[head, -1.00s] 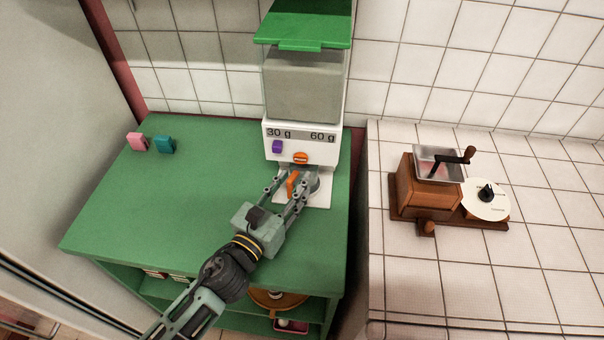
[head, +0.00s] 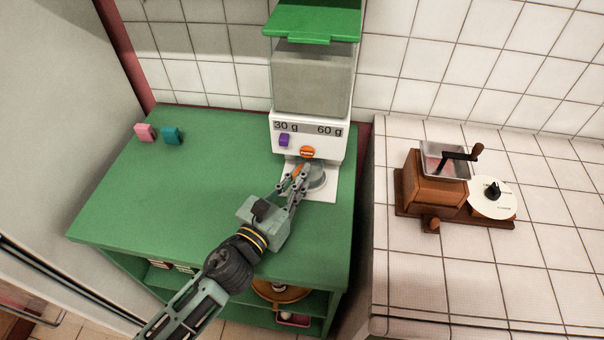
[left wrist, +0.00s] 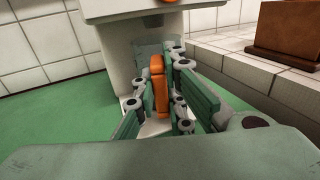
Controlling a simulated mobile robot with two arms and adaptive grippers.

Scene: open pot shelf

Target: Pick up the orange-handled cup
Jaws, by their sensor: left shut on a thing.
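The grey cup (head: 317,177) stands on the white base of the dispenser, below its front. Its orange handle (head: 298,170) faces my left gripper. My left gripper (head: 293,182) reaches in from the lower left and is shut on the handle. In the left wrist view, the orange handle (left wrist: 158,86) stands upright between my fingers (left wrist: 160,100), with the grey cup (left wrist: 150,48) behind it. The fingers hide part of the cup. My right gripper is not in view.
The white dispenser (head: 277,153) with a green lid stands at the back of the green counter (head: 210,185). Pink (head: 145,132) and teal (head: 172,135) items sit at the back left. A wooden grinder (head: 437,190) stands on the tiled counter at right. The counter's middle is clear.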

